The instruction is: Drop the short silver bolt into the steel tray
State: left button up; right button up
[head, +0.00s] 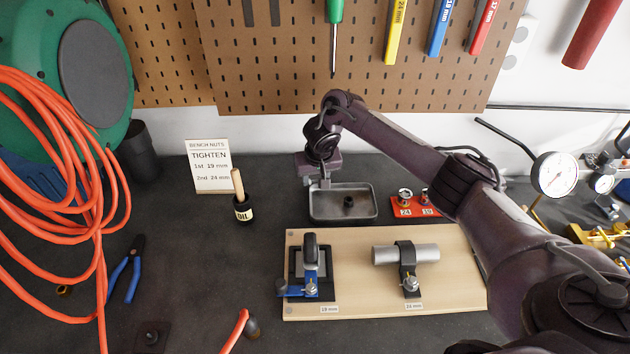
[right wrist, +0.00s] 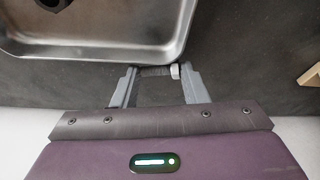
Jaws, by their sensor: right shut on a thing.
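The steel tray (head: 316,210) sits on the dark bench behind the wooden board, with a small dark round piece (head: 348,202) inside it. My right gripper (head: 325,184) is at the tray's back left corner. In the right wrist view the fingertips (right wrist: 154,72) are just outside the tray's rim (right wrist: 110,52). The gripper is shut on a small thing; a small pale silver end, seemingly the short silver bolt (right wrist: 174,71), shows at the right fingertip. The rest of it is hard to make out. My left gripper is not in view.
A wooden board (head: 350,309) with two clamped fixtures lies in front of the tray. A red socket holder (head: 401,208) stands right of it. Pliers (head: 127,275) and an orange hose (head: 95,240) lie further left.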

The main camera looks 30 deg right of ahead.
notch_tip(320, 180, up, 9)
jog(key=p, duration=0.1)
dwell(0.4)
